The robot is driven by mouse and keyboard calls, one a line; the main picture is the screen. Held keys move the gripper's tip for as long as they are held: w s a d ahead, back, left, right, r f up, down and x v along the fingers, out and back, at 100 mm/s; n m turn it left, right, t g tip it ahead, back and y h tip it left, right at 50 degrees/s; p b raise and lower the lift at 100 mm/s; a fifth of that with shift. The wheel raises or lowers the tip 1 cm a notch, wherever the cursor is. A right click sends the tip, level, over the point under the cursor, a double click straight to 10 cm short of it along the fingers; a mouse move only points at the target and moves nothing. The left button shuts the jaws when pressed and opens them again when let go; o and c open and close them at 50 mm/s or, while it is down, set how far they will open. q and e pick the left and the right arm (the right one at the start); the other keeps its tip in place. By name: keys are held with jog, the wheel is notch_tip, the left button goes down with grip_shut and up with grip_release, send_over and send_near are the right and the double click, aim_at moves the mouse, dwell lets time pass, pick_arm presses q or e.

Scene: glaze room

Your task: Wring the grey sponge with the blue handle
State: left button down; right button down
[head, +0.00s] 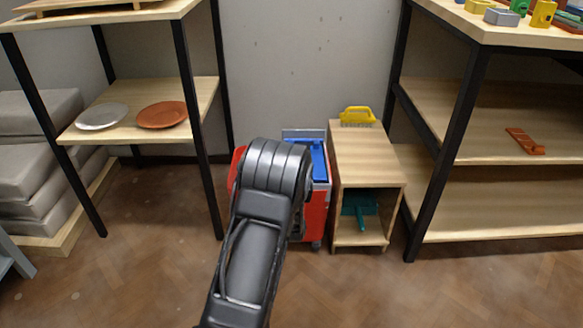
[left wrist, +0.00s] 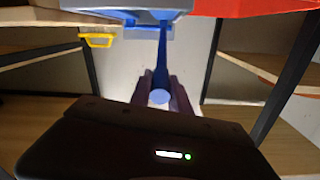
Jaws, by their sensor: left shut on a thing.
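A red wheeled bucket (head: 315,207) with a blue wringer (head: 319,160) on top stands on the floor, partly hidden behind my left arm in the head view. In the left wrist view, the blue handle (left wrist: 161,55) runs down from the wringer body to a round end. My left gripper (left wrist: 161,92) is shut around this handle near its end. In the head view that gripper is hidden behind my arm. I cannot make out the grey sponge in either view. My right gripper is in neither view.
A wooden cabinet (head: 362,155) stands right of the bucket, with a yellow-handled brush (head: 357,116) on top and a teal tool (head: 360,206) inside. Shelves stand left (head: 130,131) and right (head: 440,110). The floor (head: 130,270) in front is clear.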

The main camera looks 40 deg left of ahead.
pick_arm(q)
jog(key=shift+f, duration=0.15)
jog(key=c, duration=1.2)
grip_release()
jog(key=shift+c, duration=0.2)
jog(key=p+v, duration=0.2)
jog(key=v, duration=0.5)
jog(key=shift+s+d+p, duration=0.3)
